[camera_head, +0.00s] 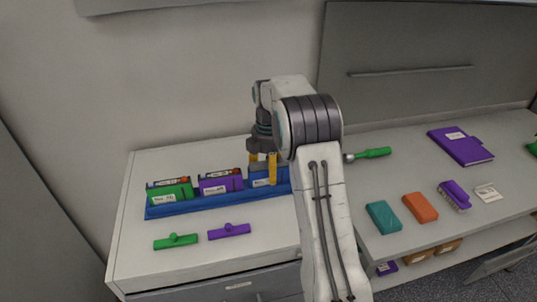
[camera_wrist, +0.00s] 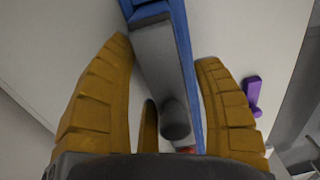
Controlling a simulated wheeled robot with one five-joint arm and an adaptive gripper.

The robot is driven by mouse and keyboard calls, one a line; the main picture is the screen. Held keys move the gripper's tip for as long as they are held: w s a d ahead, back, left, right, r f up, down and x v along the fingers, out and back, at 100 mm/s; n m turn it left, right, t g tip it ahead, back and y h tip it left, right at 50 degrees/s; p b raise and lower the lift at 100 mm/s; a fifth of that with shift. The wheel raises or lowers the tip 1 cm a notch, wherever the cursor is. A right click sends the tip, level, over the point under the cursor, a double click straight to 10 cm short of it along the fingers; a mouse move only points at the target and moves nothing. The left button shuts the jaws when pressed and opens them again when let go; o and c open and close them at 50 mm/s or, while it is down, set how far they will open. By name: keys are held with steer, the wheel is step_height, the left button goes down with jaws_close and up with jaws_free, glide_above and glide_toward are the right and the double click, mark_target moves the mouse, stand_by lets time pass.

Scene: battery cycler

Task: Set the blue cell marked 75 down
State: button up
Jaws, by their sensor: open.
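A blue cell with a white label (camera_head: 262,182) sits at the right end of the long blue rack (camera_head: 217,202) on the white bench. The number on its label is too small to read. My gripper (camera_head: 263,172) is directly above this cell, its yellow fingers pointing down around its upper part. In the wrist view my gripper (camera_wrist: 165,55) is open, with a finger on each side of a grey block (camera_wrist: 158,60) and a blue edge. Gaps show beside the fingers. My arm hides the rack's right end.
A green cell (camera_head: 172,192) and a purple cell (camera_head: 220,184) stand left in the rack. Green (camera_head: 176,241) and purple (camera_head: 229,231) bar-shaped pieces lie in front. A green-handled tool (camera_head: 372,152) and several coloured items lie on the right bench.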

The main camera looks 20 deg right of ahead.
step_height(320, 180, up, 11)
steer(key=shift+w+r+p, duration=0.1)
steer(key=shift+r+p, duration=0.05)
steer(key=shift+p, duration=0.3)
steer(key=shift+s+a+r+m, duration=0.2)
steer(key=shift+s+r+m, duration=0.1)
steer(key=shift+r, duration=0.3)
steer(key=s+a+r+m+t, duration=0.1)
steer(key=s+a+r+m, duration=0.25)
steer(key=s, duration=0.45)
steer(key=s+a+r+m+t, duration=0.2)
steer(key=s+a+m, duration=0.25)
steer(key=s, duration=0.25)
steer(key=s+a+f+m+t, duration=0.1)
steer(key=s+f+m, duration=0.2)
steer(key=s, duration=0.4)
steer(key=s+a+f+m, duration=0.1)
steer(key=s+f+m, duration=0.2)
steer(key=s, duration=0.4)
steer(key=shift+s+a+f+m+t, duration=0.25)
steer(key=shift+s+f+m+t, duration=0.15)
steer(key=shift+m, duration=0.2)
